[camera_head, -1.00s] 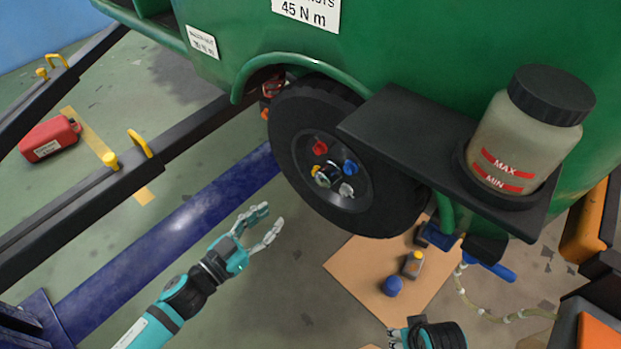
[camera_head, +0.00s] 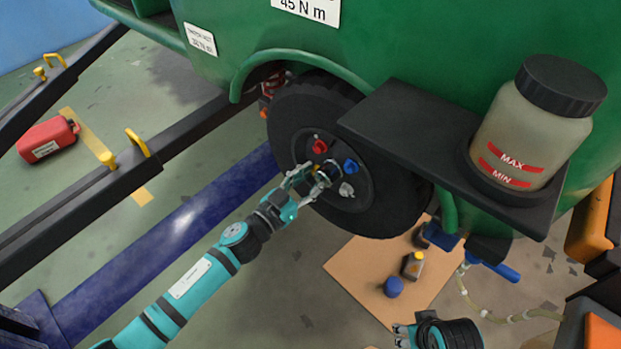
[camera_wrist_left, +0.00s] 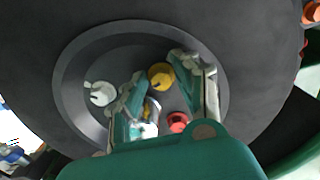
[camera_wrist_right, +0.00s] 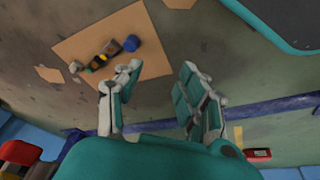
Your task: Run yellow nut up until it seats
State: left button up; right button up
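The yellow nut (camera_wrist_left: 161,76) shows in the left wrist view on the wheel hub, between the fingertips of my left gripper (camera_wrist_left: 160,68). The fingers are apart, with a visible gap around the nut. The nut's seating depth cannot be told. My right gripper (camera_wrist_right: 155,78) is open and empty in its wrist view; it is partly visible at the head view's bottom edge (camera_head: 403,336).
Red nut (camera_head: 319,146), blue nut (camera_head: 350,166) and white nut (camera_head: 346,189) surround the hub. A black shelf (camera_head: 400,125) with a fluid bottle (camera_head: 525,140) juts out above the wheel. A cardboard sheet (camera_head: 360,270) with small containers lies below.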

jog(key=shift+s, duration=0.1)
pick_arm(q)
grip_shut()
pick_arm(e)
jog(key=shift+s+d+f, duration=0.1)
jog(key=shift+s+f, duration=0.05)
jog(key=shift+f, duration=0.05)
pick_arm(q)
jog(key=shift+m, duration=0.6)
jog(key=shift+m+p, duration=0.4)
jog(key=shift+m, duration=0.2)
jog(key=shift+a+r+m, duration=0.1)
jog(key=shift+m, duration=1)
jog(key=shift+m+p, duration=0.4)
jog(key=shift+m, duration=0.7)
pick_arm(e)
jog(key=shift+f, duration=2.7)
pick_arm(q)
jog(key=shift+w, duration=0.1)
